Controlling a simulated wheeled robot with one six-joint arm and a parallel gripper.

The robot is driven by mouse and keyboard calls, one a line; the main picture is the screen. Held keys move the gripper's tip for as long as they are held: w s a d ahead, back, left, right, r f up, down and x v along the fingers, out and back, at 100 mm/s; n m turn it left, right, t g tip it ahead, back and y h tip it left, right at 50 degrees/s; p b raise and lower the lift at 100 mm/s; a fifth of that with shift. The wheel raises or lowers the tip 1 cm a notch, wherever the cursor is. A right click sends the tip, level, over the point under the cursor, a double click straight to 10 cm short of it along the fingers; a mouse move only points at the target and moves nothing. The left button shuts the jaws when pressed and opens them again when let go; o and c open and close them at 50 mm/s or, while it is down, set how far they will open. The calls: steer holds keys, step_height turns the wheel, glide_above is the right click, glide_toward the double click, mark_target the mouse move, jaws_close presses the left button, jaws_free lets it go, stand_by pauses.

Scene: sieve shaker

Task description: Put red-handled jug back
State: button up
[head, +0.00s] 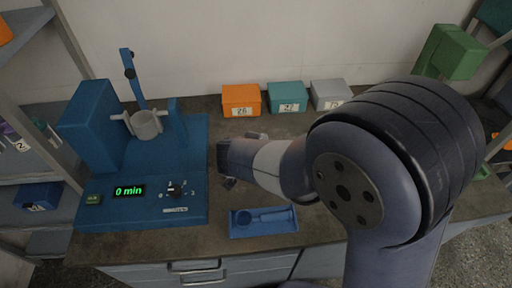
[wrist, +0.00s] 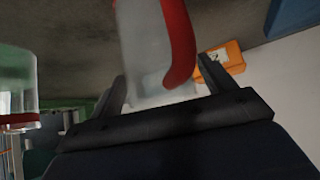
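The jug (wrist: 145,45) shows in the wrist view as a translucent whitish body with a curved red handle (wrist: 180,45). It lies between the two dark fingers of my gripper (wrist: 162,92), and its upper part runs out of the picture. The fingers stand wide apart, one on each side of the jug; whether they press on it I cannot tell. In the head view my gripper (head: 232,172) is over the counter, right of the blue shaker, and I cannot make out the jug there.
The blue sieve shaker (head: 195,190) stands at left, its display reading 0 min. A blue tray (head: 285,228) lies near the front edge. Orange (head: 241,95), teal (head: 286,92) and grey (head: 328,90) boxes line the wall. Another clear container (wrist: 15,85) with red shows in the wrist view.

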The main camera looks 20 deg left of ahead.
steer(key=shift+r, duration=0.15)
steer(key=shift+r+p, duration=0.15)
steer(key=shift+p, duration=0.15)
steer(key=v, duration=1.1)
steer(key=shift+s+r+b, duration=0.2)
steer(key=shift+s+b, duration=0.15)
steer(key=x, duration=1.2)
steer(key=shift+f, duration=0.3)
steer(key=shift+r, duration=0.3)
steer(key=shift+f, duration=0.15)
